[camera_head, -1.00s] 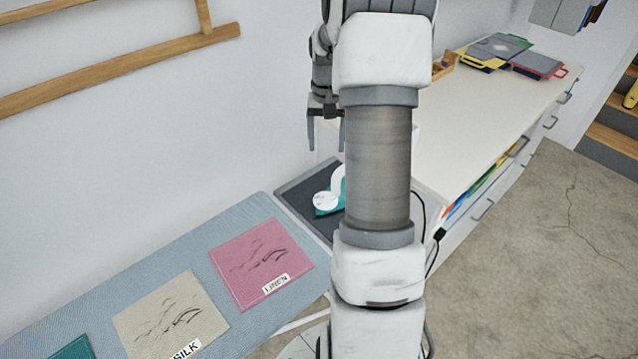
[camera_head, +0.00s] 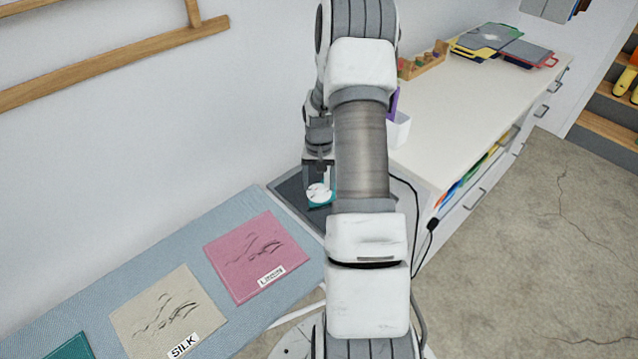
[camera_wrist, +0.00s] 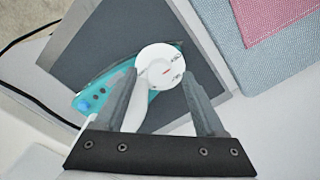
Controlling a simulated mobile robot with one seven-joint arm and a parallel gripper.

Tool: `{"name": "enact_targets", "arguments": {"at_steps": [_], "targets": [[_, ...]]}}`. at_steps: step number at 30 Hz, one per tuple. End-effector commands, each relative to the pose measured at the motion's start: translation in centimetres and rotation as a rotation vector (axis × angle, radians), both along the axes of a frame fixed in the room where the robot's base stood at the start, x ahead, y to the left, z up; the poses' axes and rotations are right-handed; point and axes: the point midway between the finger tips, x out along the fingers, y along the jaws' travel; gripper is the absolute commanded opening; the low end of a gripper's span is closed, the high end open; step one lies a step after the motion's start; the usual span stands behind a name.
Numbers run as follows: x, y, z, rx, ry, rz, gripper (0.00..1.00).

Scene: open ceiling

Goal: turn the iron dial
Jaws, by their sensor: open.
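The iron is teal and white and rests on a dark grey pad (camera_head: 290,192) at the end of the ironing board. Its round white dial (camera_wrist: 160,66) has small markings and a red mark, and faces the wrist camera. The dial also shows in the head view (camera_head: 318,192), just below my gripper (camera_head: 318,176). In the wrist view my gripper (camera_wrist: 158,90) is open, with its two fingers on either side of the dial and the white handle. Whether the fingers touch the dial I cannot tell. My arm hides part of the iron in the head view.
The blue ironing board (camera_head: 215,232) carries a pink linen cloth (camera_head: 257,255) and a beige silk cloth (camera_head: 155,310). A white counter (camera_head: 470,110) with drawers stands at the right. A black cable (camera_head: 418,215) hangs beside it. A wall is at the left.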

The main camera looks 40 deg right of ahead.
Motion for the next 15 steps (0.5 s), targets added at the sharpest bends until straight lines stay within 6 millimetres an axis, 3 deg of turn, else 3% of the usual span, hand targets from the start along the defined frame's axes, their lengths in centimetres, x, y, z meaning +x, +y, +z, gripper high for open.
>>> {"name": "enact_targets", "arguments": {"at_steps": [12,15], "targets": [[0.01,-0.01,-0.85,-0.001,-0.001,0.0,0.72],[0.01,-0.01,-0.85,-0.001,-0.001,0.0,0.54]]}}
